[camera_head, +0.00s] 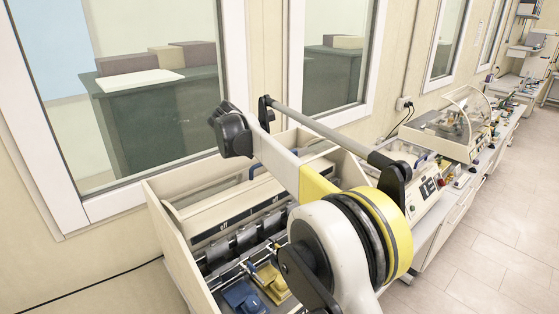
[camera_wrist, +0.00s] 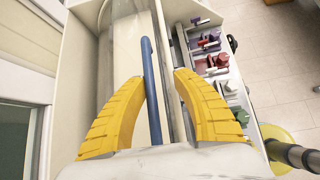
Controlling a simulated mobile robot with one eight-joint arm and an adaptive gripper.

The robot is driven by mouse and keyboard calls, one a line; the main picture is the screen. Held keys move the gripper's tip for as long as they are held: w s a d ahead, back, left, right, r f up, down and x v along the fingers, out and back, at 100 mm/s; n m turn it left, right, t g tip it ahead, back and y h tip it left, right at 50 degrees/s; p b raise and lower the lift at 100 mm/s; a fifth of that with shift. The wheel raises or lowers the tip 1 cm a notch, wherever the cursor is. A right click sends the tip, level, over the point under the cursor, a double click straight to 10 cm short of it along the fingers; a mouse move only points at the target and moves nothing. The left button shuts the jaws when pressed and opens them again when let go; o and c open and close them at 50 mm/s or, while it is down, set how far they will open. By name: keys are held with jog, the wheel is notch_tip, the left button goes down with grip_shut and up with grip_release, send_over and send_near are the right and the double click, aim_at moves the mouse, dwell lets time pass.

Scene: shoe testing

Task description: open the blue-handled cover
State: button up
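In the wrist view, my gripper (camera_wrist: 158,78) has its two yellow fingers spread apart. The long blue handle (camera_wrist: 152,92) runs between them, nearer the left finger, along the pale cover (camera_wrist: 125,60). I cannot tell how deep the bar lies between the fingers or whether either touches it. In the head view, the cream box-shaped machine (camera_head: 172,240) stands below the windows.
Blue (camera_head: 242,296) and yellow (camera_head: 268,282) fixtures sit at the machine's front. In the wrist view, a row of small coloured parts (camera_wrist: 214,62) lies to the right. A bench device with a clear hood (camera_head: 465,115) stands farther right. Open tiled floor (camera_head: 490,240) lies at right.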

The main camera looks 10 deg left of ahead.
jog(key=shift+r, duration=0.1)
dwell(0.3)
jog(key=v, duration=1.2)
jog(key=s+d+f+m+g+y+b, duration=0.1)
jog(key=s+d+f+m+b, duration=0.35)
jog(key=d, duration=0.45)
jog(key=s+d+f+m+y+b, duration=0.1)
jog(key=s+d+f+m+b, duration=0.3)
jog(key=d, duration=0.5)
jog(key=s+d+f+m+g+y+b, duration=0.1)
jog(key=s+d+f+m+b, duration=0.3)
jog(key=d, duration=0.4)
jog(key=s+d+f+m+b, duration=0.4)
jog(key=s+f, duration=0.3)
jog(key=f, duration=0.2)
jog(key=s+d+f+m+t+y+b, duration=0.1)
jog(key=s+d+f+m+b, duration=0.4)
jog(key=f, duration=0.4)
jog(key=s+d+f+m+y+b, duration=0.1)
jog(key=s+d+f+m+b, duration=0.3)
jog(key=s+f, duration=0.5)
jog(key=shift+s+d+f+m+t+b, duration=0.2)
jog(key=shift+s+m+t+b, duration=0.15)
jog(key=shift+m, duration=0.9)
